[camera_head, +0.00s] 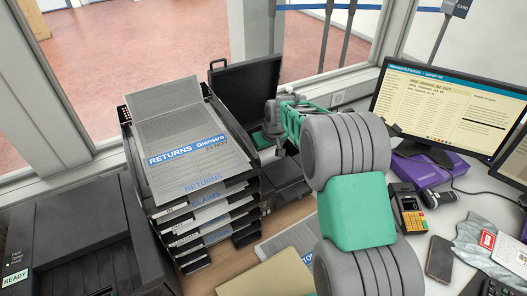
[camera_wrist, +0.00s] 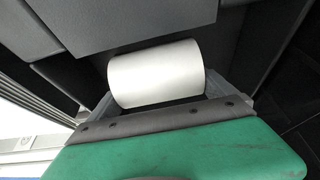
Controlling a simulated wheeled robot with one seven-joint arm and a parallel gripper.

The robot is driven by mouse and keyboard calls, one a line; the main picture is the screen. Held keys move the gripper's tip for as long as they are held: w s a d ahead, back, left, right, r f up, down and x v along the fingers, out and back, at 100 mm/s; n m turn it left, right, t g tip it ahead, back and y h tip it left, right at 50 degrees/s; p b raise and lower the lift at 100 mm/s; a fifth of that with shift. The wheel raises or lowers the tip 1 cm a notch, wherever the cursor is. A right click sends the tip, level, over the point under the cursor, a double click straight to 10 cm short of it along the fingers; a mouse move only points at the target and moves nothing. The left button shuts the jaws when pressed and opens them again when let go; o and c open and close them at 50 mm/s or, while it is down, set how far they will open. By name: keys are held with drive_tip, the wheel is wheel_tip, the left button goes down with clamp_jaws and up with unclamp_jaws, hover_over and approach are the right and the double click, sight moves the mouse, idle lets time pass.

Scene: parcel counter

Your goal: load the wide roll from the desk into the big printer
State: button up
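The big printer (camera_head: 238,93) is black and stands behind the paper trays, its lid raised. My gripper (camera_head: 272,122) reaches into its open bay, partly hidden by my arm and the trays. In the wrist view, the white wide roll (camera_wrist: 155,74) lies crosswise between the grey fingers of my gripper (camera_wrist: 157,92), one finger close against each end. The gripper looks shut on it. Dark printer walls surround the roll. Whether the roll touches the bay floor is hidden. The roll does not show in the head view.
A stack of paper trays (camera_head: 205,205) stands close left of my arm. Another black printer (camera_head: 65,235) is at the far left. A card terminal (camera_head: 409,207), a phone (camera_head: 439,258) and a monitor (camera_head: 447,105) are on the right. A window lies behind.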

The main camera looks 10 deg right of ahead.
sight(268, 153)
drive_tip(key=shift+o, duration=0.3)
drive_tip(key=b+v, duration=0.1)
drive_tip(key=v, duration=0.7)
drive_tip(key=shift+f, duration=0.1)
